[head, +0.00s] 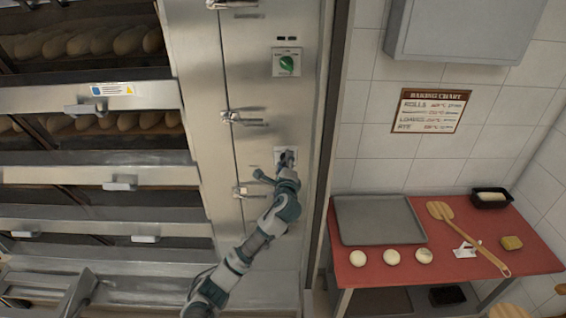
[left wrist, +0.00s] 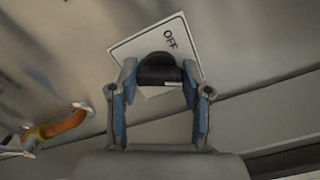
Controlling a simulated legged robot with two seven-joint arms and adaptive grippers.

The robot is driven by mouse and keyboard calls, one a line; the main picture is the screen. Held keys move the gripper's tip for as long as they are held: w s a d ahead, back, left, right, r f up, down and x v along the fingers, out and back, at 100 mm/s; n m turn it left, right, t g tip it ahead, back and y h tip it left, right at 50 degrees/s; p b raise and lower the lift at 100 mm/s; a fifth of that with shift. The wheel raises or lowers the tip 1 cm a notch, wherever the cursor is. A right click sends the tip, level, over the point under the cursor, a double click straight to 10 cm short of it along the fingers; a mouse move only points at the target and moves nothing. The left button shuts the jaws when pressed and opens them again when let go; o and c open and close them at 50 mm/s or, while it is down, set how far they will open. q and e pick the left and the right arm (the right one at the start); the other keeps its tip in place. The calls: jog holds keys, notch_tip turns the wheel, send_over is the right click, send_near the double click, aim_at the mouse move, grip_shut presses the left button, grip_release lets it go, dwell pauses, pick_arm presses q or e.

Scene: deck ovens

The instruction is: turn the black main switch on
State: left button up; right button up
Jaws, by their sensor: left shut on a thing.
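The black main switch (left wrist: 160,69) sits on a white plate marked OFF in the left wrist view. In the head view its plate (head: 280,152) is on the steel oven panel, and my gripper mostly hides the switch. My left gripper (left wrist: 160,85) is shut on the black switch, with one blue-lined finger on each side of it. The gripper also shows in the head view (head: 286,162), up against the plate. The plate looks tilted in the wrist picture. Any ON mark is hidden. My right gripper is not in view.
A green rotary switch (head: 287,63) is higher on the same panel. Metal latches (head: 240,118) stick out to the left of it. Deck ovens with loaves (head: 100,42) fill the left side. A red table (head: 380,270) with a tray (head: 378,220) and dough stands at right.

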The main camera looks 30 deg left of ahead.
pick_arm(q)
jog(key=shift+d+f+m, duration=0.1)
jog(key=shift+f+m, duration=0.2)
jog(key=shift+m, duration=0.55)
jog(key=shift+d+f+m, duration=0.1)
jog(key=shift+f+m, duration=0.15)
jog(key=shift+m, duration=0.6)
jog(key=o, duration=1)
jog(key=shift+o, duration=0.8)
jog(key=shift+w+r, duration=0.1)
jog(key=shift+r, duration=0.1)
jog(key=v, duration=1.1)
jog(key=shift+s, duration=0.4)
